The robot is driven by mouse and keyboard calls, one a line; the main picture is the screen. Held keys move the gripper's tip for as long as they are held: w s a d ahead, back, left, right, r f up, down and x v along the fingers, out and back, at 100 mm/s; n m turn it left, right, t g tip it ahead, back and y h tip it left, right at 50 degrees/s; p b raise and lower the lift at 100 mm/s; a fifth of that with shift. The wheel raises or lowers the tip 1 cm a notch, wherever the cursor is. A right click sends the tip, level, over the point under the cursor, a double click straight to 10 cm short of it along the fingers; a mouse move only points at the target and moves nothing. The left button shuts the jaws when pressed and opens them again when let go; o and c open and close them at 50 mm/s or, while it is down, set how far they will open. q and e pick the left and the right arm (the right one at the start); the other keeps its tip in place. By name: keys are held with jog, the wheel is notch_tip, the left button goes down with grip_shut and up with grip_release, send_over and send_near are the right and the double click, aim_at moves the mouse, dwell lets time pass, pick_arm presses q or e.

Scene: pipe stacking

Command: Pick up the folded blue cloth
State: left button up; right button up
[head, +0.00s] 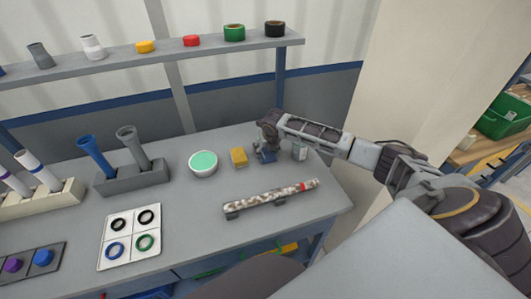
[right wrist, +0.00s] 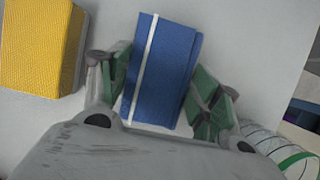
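The folded blue cloth (right wrist: 166,70) lies on the grey table, with a white stripe along its left part in the right wrist view. In the head view a small part of the cloth (head: 265,157) shows under my right gripper (head: 267,146). In the right wrist view my right gripper (right wrist: 160,88) is open, with its green-padded fingers on either side of the cloth, close to its edges. Whether the pads touch it is hard to tell. My left gripper is not in view.
A yellow block (head: 239,157) lies just left of the cloth; a white-green striped cylinder (head: 299,151) stands to its right. A green-topped bowl (head: 203,163) and a speckled pipe (head: 271,198) on supports are nearby. A shelf (head: 180,49) with coloured rolls runs behind the table (head: 190,232).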

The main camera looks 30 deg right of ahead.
aim_at(266, 150)
jog(key=c, duration=0.4)
jog(key=shift+r, duration=5)
jog(key=o, duration=0.4)
jog(key=shift+c, duration=1.4)
jog(key=shift+r, duration=0.15)
